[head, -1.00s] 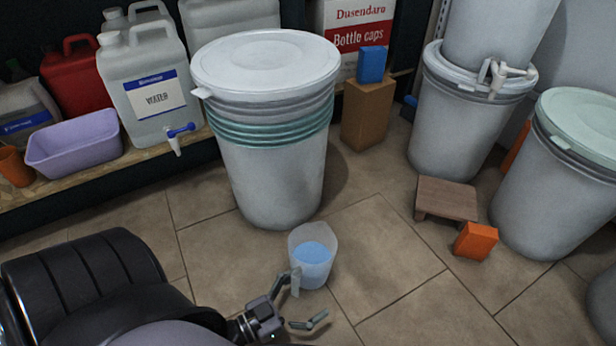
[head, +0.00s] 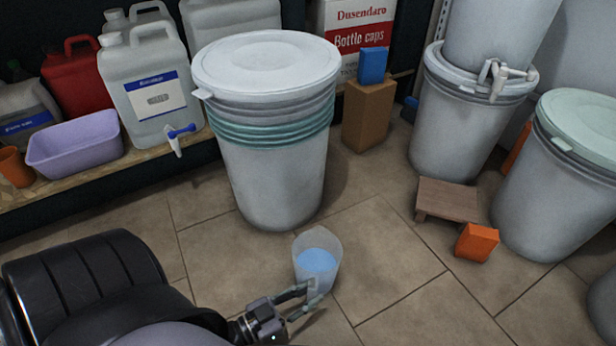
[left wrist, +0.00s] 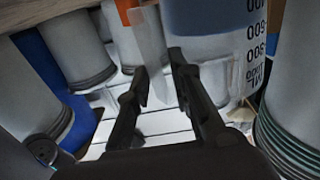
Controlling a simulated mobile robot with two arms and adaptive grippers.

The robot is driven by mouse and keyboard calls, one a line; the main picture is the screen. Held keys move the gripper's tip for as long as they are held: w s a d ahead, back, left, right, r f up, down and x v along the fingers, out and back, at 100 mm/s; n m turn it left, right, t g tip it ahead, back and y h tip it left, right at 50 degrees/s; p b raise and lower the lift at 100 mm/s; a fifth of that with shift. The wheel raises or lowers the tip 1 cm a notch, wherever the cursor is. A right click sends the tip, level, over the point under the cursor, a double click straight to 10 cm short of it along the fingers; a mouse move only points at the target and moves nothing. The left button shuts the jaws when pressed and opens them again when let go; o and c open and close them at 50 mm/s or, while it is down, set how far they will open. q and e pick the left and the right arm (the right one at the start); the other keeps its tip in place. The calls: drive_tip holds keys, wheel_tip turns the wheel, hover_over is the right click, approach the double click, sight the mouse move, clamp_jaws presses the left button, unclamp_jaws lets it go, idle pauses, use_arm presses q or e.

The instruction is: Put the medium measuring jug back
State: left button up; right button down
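The measuring jug (head: 318,258) is a clear, upright cup with blue liquid in it, near the floor in front of the white-lidded drum stack. In the left wrist view the jug (left wrist: 215,55) is large and close, with dark scale marks on its wall. My left gripper (head: 312,291) is at the jug's near side, with its fingers closed in around the handle. In the left wrist view the fingers (left wrist: 160,68) stand a handle's width apart, with the pale handle between their tips. My right gripper is out of view.
The drum stack (head: 270,170) stands just behind the jug. A small wooden stool (head: 447,198) and an orange box (head: 476,242) are to the right, before more drums (head: 565,190). A low shelf with a lilac tub (head: 75,145) runs along the left. Floor between is clear.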

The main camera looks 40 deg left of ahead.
use_arm(q)
clamp_jaws()
drive_tip(key=shift+w+r, duration=0.1)
drive_tip(key=shift+r, duration=0.05)
idle(1.0)
